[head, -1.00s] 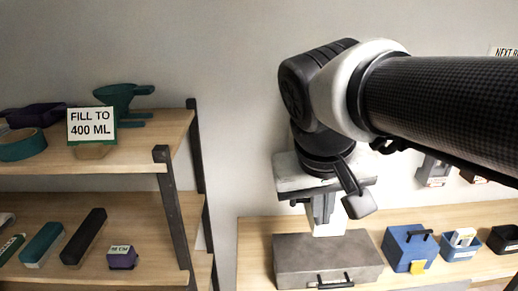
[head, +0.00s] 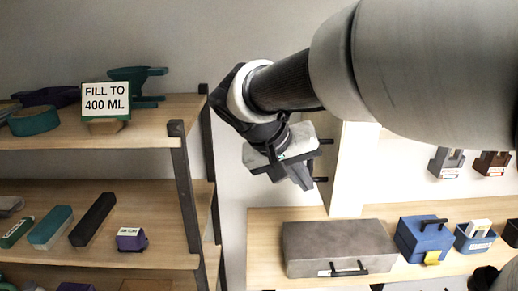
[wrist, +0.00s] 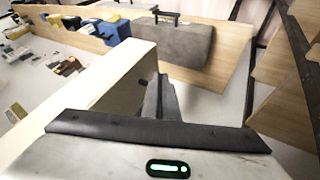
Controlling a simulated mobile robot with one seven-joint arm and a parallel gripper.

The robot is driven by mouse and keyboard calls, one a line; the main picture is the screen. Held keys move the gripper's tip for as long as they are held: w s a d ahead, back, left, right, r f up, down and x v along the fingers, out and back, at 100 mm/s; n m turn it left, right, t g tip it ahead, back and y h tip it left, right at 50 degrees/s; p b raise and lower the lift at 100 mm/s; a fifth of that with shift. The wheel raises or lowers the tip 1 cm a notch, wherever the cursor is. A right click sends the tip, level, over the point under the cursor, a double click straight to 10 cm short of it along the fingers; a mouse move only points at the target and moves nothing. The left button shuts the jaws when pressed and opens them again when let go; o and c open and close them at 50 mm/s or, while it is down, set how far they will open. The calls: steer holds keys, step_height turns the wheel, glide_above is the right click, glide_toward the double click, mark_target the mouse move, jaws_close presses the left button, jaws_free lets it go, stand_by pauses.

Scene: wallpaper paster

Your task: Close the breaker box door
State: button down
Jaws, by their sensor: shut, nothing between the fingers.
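A pale upright box-like panel (head: 353,170), which looks like the breaker box or its door, stands on the wall side above the workbench in the head view. Small dark handles or hinges (head: 321,180) stick out at its left edge. My arm hides its upper part, and I cannot tell how far the door is open. My gripper (head: 302,183) is shut and empty, just left of the panel's edge. In the wrist view the gripper fingers (wrist: 160,95) are close beside the pale panel (wrist: 115,85), near a dark knob on its edge; contact is unclear.
Below on the wooden bench (head: 268,240) lie a grey case (head: 333,245) with a black handle and a blue box (head: 420,240). A shelf unit (head: 155,130) with several tools and a sign stands at the left. Bare wall lies between shelf and panel.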

mark_target(330, 191)
steer(key=d, duration=0.4)
steer(key=shift+r, duration=0.15)
steer(key=shift+s, duration=0.1)
